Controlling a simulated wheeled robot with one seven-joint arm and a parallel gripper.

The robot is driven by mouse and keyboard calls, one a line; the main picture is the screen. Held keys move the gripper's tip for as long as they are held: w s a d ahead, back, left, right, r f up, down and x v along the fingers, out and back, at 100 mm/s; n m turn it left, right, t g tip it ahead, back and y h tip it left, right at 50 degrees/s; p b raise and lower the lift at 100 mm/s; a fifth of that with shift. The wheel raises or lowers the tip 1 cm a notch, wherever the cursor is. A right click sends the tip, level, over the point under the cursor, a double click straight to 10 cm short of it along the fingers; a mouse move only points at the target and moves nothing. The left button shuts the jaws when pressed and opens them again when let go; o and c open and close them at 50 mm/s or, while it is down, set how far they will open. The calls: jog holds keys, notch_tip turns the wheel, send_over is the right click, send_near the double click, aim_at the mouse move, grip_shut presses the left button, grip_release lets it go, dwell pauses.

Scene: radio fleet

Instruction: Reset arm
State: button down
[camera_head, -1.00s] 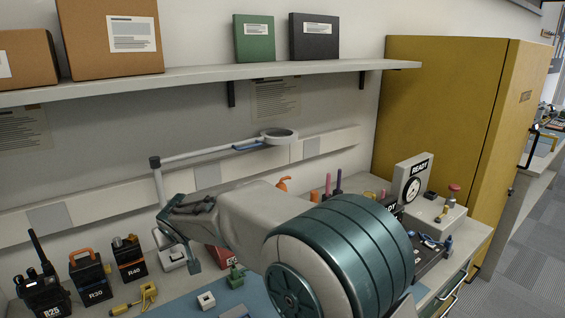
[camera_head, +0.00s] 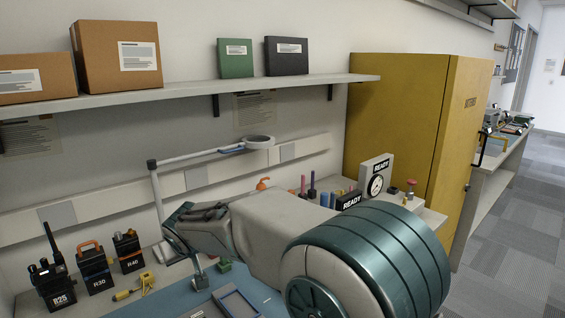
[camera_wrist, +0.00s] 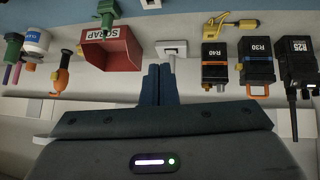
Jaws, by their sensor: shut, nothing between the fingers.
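My gripper shows in the wrist view (camera_wrist: 161,84) with its two dark blue fingers together and nothing between them. In the head view my arm reaches over the bench from the lower right, folded to the left, with my gripper (camera_head: 197,278) pointing down near the blue mat. In the wrist view a small white block with a grey centre lies just beyond the fingertips. I cannot tell whether the fingers touch it.
Radios R25 (camera_head: 55,285), R30 (camera_head: 95,270) and R40 (camera_head: 129,253) stand at the bench's left. A red scrap bin (camera_wrist: 112,50) shows in the wrist view. A lamp arm (camera_head: 205,154) crosses behind my arm. A yellow cabinet (camera_head: 400,120) and open floor (camera_head: 515,200) lie right.

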jog(key=s+d+r+m+g+h+p, duration=0.15)
jog(key=s+d, duration=0.25)
jog(key=d, duration=0.8)
jog(key=s+d+r+m+h+p, duration=0.2)
jog(key=s+d+m, duration=0.1)
jog(key=d, duration=1)
jog(key=s+d+f+m+g+p, duration=0.1)
jog(key=s+d, duration=0.5)
jog(key=s, duration=0.3)
jog(key=s+d+f+m+g+p, duration=0.1)
jog(key=s+d+m+g, duration=0.1)
jog(key=s+d, duration=0.4)
jog(key=s, duration=0.2)
jog(key=shift+s, duration=0.35)
